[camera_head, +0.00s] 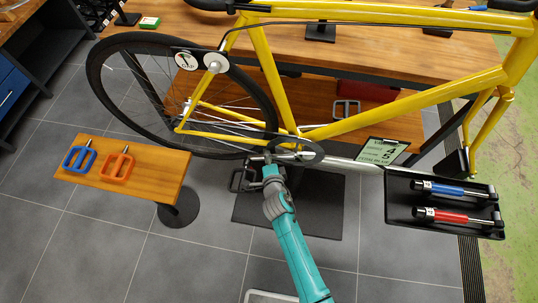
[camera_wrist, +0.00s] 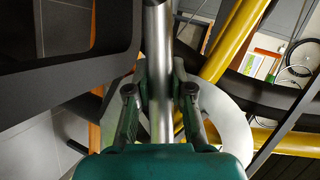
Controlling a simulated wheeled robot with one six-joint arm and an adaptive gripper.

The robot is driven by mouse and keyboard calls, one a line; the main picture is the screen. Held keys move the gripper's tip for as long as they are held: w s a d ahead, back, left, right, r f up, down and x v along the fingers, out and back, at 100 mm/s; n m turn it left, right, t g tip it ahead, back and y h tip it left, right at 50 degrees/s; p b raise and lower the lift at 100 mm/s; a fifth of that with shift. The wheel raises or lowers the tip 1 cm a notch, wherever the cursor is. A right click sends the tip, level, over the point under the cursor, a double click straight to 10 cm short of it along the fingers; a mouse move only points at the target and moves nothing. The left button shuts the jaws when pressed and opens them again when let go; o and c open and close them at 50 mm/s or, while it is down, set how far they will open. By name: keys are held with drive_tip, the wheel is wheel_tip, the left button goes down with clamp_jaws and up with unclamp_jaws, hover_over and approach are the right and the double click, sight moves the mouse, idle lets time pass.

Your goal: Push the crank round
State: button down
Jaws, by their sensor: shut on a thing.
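The yellow bike (camera_head: 400,103) has a dark chainring (camera_head: 310,152) low in its frame. A crank joins the chainring, and a black pedal (camera_head: 242,180) sits to its left; the black frame at the left of the wrist view (camera_wrist: 65,75) looks like this pedal. My gripper (camera_head: 268,160) is beside the chainring, just right of the pedal. In the wrist view its two fingers (camera_wrist: 158,95) are on either side of a silver bar, the crank (camera_wrist: 159,50), and shut on it. The crank's exact ends are hidden by my gripper.
A wooden side table (camera_head: 130,180) holds a blue pedal (camera_head: 80,157) and an orange pedal (camera_head: 117,167). A black tray (camera_head: 400,213) at right holds a blue and a red tool. The rear wheel (camera_head: 105,110) is close to my gripper's left. Another pedal (camera_head: 346,110) is beyond the frame.

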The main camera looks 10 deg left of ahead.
drive_tip(key=shift+s+f, duration=0.2)
drive_tip(key=c, duration=1)
unclamp_jaws()
drive_tip(key=shift+r, duration=0.15)
drive_tip(key=v, duration=1.2)
